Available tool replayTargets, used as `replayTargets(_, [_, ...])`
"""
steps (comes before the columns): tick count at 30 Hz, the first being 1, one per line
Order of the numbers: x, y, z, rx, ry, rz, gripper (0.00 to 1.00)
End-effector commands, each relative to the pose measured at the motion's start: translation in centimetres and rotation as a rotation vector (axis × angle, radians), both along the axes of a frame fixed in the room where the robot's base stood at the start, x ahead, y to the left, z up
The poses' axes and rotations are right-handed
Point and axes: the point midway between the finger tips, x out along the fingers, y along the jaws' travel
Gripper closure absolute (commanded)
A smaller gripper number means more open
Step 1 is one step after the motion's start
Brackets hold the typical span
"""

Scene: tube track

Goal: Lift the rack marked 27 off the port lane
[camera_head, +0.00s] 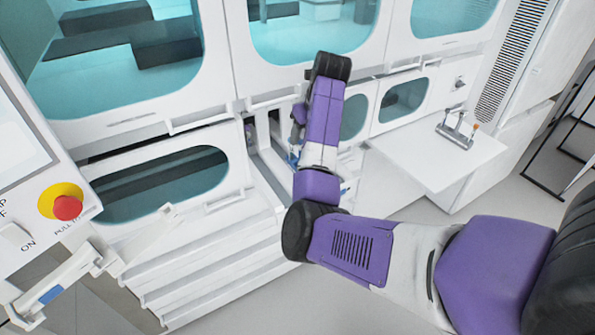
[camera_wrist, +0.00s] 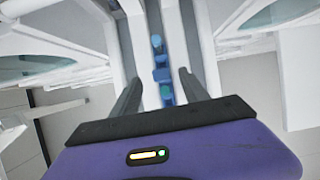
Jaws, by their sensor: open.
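In the wrist view a narrow blue rack (camera_wrist: 161,76), with a green spot at its near part, stands in a pale port lane (camera_wrist: 138,40). No number can be read on it. My gripper (camera_wrist: 159,74) is open, its two dark fingers apart on the left and right of the blue rack in the picture. I cannot tell whether they touch it or how high they are above it. In the head view a bit of blue (camera_head: 293,158) shows in the lane (camera_head: 264,155), and my arm hides most of the rest.
A white analyser with large teal windows (camera_head: 315,40) surrounds the lane. A white side table (camera_head: 440,165) at the right carries a small metal holder (camera_head: 455,130) with an orange top. A control panel with a red stop button (camera_head: 68,207) stands at the left. White steps (camera_head: 215,265) lie below.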

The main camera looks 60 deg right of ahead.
Motion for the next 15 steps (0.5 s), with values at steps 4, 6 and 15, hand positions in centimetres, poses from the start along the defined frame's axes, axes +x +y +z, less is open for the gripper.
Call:
replayTargets(4, [0.2,0.0,-0.6,0.016,-0.006,-0.032,0.47])
replayTargets(6, [0.4,-0.2,-1.3,0.017,-0.006,-0.034,0.47])
replayTargets(15, [1.3,-0.9,-4.3,0.015,-0.005,-0.030,0.47])
